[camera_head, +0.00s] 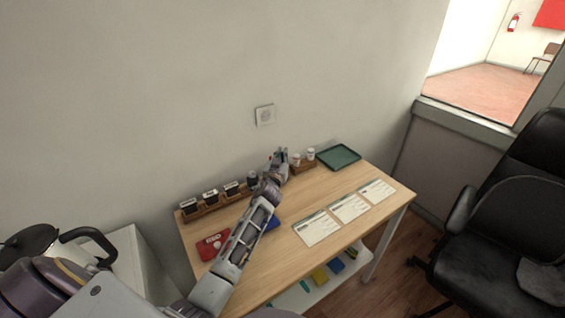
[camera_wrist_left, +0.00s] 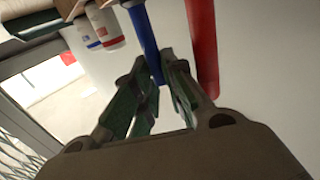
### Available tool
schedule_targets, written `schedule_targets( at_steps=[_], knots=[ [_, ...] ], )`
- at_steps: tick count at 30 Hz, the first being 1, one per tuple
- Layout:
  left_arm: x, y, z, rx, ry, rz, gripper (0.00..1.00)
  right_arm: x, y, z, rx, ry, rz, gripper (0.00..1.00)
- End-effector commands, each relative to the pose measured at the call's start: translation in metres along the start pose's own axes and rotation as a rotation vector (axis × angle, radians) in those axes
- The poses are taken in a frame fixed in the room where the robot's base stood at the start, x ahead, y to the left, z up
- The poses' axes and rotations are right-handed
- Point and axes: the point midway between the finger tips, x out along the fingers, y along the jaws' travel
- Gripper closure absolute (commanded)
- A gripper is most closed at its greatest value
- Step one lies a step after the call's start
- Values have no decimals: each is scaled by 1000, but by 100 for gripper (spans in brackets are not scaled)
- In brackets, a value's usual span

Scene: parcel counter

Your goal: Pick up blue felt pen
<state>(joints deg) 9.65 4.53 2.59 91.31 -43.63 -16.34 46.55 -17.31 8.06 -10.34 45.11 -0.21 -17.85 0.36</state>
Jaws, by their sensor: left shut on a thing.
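The blue felt pen (camera_wrist_left: 143,38) shows in the left wrist view as a blue shaft. Its end is between the green-padded fingers of my left gripper (camera_wrist_left: 157,78), which is shut on it. In the head view my left gripper (camera_head: 279,158) is above the back edge of the wooden table, beside a small wooden holder (camera_head: 304,167). The pen is too small to make out clearly there. A red pen (camera_wrist_left: 203,45) stands just right of the blue one in the left wrist view, apart from the fingers. My right gripper is not in view.
White bottles (camera_head: 310,153) stand in the holder; they also show in the left wrist view (camera_wrist_left: 104,26). A green tray (camera_head: 338,157) lies to the right. Paper forms (camera_head: 318,228) lie along the front of the table. A stamp rack (camera_head: 211,203) stands at the back left.

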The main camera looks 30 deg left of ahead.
Motion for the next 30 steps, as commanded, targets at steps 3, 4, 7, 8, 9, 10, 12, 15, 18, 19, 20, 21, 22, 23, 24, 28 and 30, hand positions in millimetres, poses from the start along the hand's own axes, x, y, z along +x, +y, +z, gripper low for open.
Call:
schedule_targets(
  at_steps=[3,4,7,8,9,10,12,15,18,19,20,21,22,23,24,28,30],
  knots=[
    [0,0,-2,0,1,0,98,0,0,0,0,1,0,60],
    [0,0,-3,1,1,0,98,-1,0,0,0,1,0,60],
    [0,0,-8,0,2,0,98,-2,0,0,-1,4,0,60],
    [0,0,-11,0,2,0,98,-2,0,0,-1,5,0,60],
    [0,-1,-14,0,2,0,98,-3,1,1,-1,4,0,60],
    [0,-1,-18,1,2,-1,98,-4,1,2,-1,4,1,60],
    [0,0,-26,1,3,0,98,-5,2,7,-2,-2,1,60],
    [0,0,-40,1,3,0,98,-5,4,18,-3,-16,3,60],
    [0,0,-56,2,3,0,98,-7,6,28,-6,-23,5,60],
    [0,0,-60,0,3,0,98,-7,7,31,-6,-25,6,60],
    [0,0,-65,0,4,0,98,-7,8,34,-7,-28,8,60],
    [0,0,-71,0,3,0,98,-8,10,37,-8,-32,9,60],
    [0,0,-75,0,3,0,98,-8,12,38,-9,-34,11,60],
    [0,0,-79,1,3,0,98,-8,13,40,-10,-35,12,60],
    [0,0,-83,0,2,0,98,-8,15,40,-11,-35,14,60],
    [0,0,-94,0,1,0,98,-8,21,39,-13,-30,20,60],
    [0,0,-97,-1,0,0,98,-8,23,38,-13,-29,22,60]
  ],
)
